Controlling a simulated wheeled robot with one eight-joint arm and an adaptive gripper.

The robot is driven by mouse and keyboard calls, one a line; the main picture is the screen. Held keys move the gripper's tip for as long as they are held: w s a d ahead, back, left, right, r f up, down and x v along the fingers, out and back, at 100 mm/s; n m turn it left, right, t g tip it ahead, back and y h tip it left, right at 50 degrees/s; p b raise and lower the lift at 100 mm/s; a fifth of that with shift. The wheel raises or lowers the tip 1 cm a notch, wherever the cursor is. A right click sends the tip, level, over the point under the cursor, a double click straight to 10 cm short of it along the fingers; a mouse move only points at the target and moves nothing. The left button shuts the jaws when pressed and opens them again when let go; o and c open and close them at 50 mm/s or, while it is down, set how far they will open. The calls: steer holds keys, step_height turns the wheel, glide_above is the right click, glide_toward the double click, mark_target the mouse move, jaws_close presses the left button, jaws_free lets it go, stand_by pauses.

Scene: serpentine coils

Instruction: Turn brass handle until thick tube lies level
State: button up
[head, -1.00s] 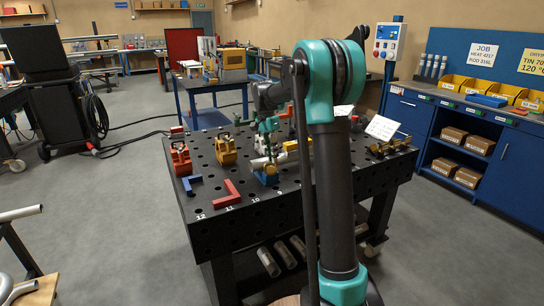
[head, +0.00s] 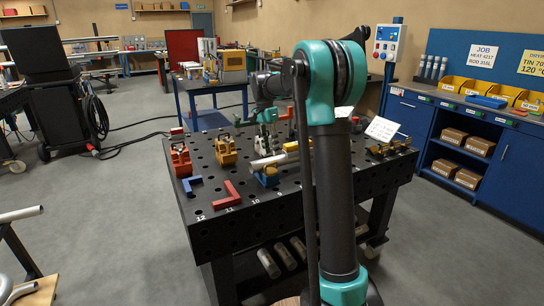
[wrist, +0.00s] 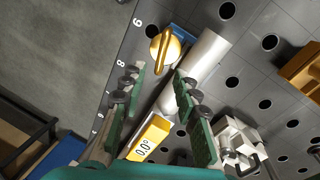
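The brass handle (wrist: 164,48) sits on a blue block at the upper middle of the wrist view. The thick silver tube (wrist: 202,62) runs diagonally beside it. A yellow level gauge (wrist: 148,138) by the tube reads 0.0°. In the head view the tube (head: 266,162) lies about level above the blue block (head: 267,180). My gripper (wrist: 160,78) is open, with a green finger on each side of the picture and a wide gap between them. Nothing is held; the handle shows beyond the fingertips, apart from them.
The black perforated table (head: 225,225) carries orange clamps (head: 226,151), a red angle piece (head: 228,194) and a blue angle piece (head: 191,184). A silver clamp (wrist: 238,140) stands right of my gripper in the wrist view. Bare table shows at upper right there.

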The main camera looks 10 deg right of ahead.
step_height(320, 180, up, 8)
steer(key=w, duration=0.1)
steer(key=shift+w+a, duration=0.15)
steer(key=shift+a, duration=0.3)
